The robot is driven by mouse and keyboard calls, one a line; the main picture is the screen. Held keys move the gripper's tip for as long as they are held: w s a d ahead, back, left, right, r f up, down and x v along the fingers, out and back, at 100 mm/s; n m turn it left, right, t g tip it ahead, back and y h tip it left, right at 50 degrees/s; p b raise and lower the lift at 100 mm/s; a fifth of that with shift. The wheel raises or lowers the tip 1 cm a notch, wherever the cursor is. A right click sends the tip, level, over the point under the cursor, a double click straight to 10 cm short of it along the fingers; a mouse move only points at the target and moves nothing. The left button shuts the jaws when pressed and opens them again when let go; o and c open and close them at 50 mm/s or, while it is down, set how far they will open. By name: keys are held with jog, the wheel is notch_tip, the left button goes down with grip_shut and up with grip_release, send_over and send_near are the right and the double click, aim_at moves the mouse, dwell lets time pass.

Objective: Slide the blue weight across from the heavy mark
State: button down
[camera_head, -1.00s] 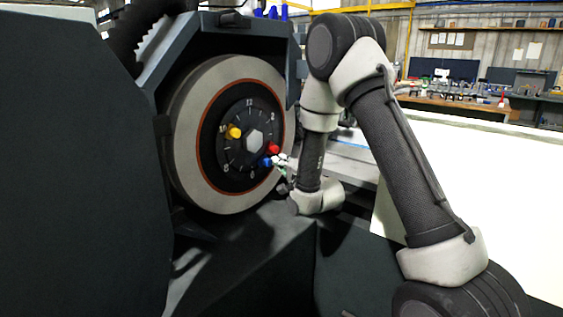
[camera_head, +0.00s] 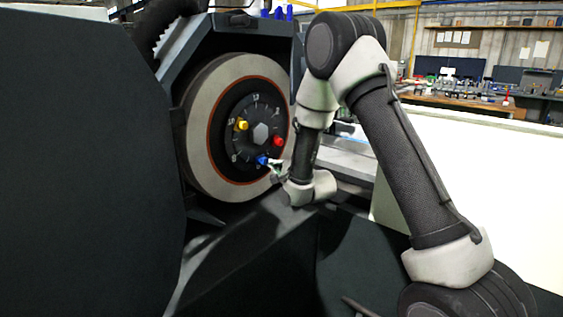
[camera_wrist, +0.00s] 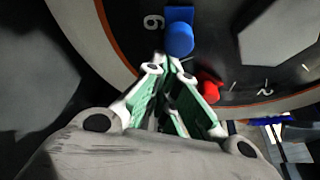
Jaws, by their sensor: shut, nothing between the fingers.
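The blue weight (camera_head: 262,160) sits low on the dark dial of the grinding wheel, right of the bottom. In the wrist view the blue weight (camera_wrist: 179,38) has a numeral beside it, a 6 or 9. The red weight (camera_head: 278,141) sits on the right of the dial and the yellow weight (camera_head: 241,124) at the upper left. My gripper (camera_wrist: 168,62) is shut and empty, its tips close beside the blue weight; I cannot tell whether they touch. In the head view my gripper (camera_head: 273,165) is small and right of the blue weight. I cannot make out a heavy mark.
The pale grinding wheel (camera_head: 203,150) surrounds the dial, with a hex hub (camera_head: 261,134) at its centre. A dark guard frames the wheel. The red weight (camera_wrist: 210,88) lies close to my right finger. A machine ledge lies below the wheel.

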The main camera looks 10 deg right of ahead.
aim_at(256, 168)
jog(key=s+a+m, duration=0.1)
jog(key=a+m, duration=0.1)
jog(key=s+a+m+g, duration=0.1)
jog(key=shift+s+a+f+m, duration=0.15)
jog(key=shift+s+a+m, duration=0.25)
jog(key=shift+s+a, duration=0.4)
jog(key=shift+a, duration=0.15)
